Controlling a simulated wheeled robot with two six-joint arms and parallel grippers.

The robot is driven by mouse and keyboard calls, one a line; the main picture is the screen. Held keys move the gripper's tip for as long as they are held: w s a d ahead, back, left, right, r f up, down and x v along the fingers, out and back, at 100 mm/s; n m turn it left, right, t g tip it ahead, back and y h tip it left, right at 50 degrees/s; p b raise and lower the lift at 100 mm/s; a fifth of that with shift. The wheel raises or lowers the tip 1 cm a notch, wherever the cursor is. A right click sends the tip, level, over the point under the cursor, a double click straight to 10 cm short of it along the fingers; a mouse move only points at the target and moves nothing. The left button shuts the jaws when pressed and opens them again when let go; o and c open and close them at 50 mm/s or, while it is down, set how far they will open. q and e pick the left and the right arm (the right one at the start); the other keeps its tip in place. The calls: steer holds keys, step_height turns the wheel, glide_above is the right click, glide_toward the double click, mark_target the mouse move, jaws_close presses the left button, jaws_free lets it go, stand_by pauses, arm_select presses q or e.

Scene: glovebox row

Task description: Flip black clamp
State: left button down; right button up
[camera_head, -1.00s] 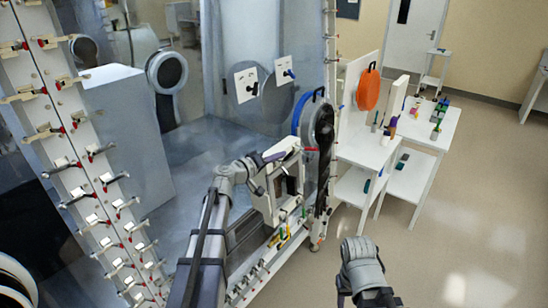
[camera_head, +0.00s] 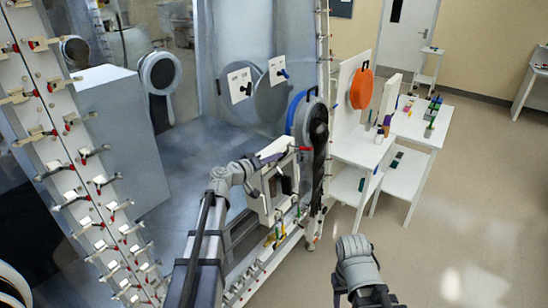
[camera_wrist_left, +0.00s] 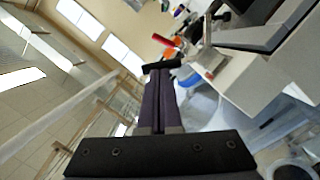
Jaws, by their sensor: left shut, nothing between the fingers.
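A black clamp handle (camera_wrist_left: 162,65) shows in the left wrist view, right at the tips of my left gripper. The left gripper (camera_wrist_left: 160,73) has its two dark fingers together with nothing between them. I cannot tell whether the tips touch the handle. In the head view my left gripper (camera_head: 262,159) is small, at the upper left edge of the white door frame; the black clamp is hard to make out there. A red handle (camera_head: 305,148) sits to its right, and it also shows in the left wrist view (camera_wrist_left: 163,40).
A tall white rack (camera_head: 75,180) with several red- and black-tipped clamps stands at left. A round dark port door (camera_head: 316,130) is close right of the gripper. A white table (camera_head: 425,130) with small items stands farther right. The floor (camera_head: 450,220) at right is clear.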

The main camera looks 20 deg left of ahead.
arm_select(q)
steer(key=shift+s+d+f+m, duration=0.15)
steer(key=shift+d+m, duration=0.25)
steer(key=shift+m, duration=0.3)
steer(key=shift+s+d+f+m, duration=0.1)
steer(key=shift+d+f+m, duration=0.15)
steer(key=shift+m, duration=0.25)
steer(key=shift+y, duration=0.3)
steer(key=shift+s+d+f+m, duration=0.1)
steer(key=shift+d+f+m, duration=0.2)
steer(key=shift+m, duration=0.5)
steer(key=shift+d+b, duration=0.1)
steer(key=shift+b, duration=0.2)
stand_by(1.2)
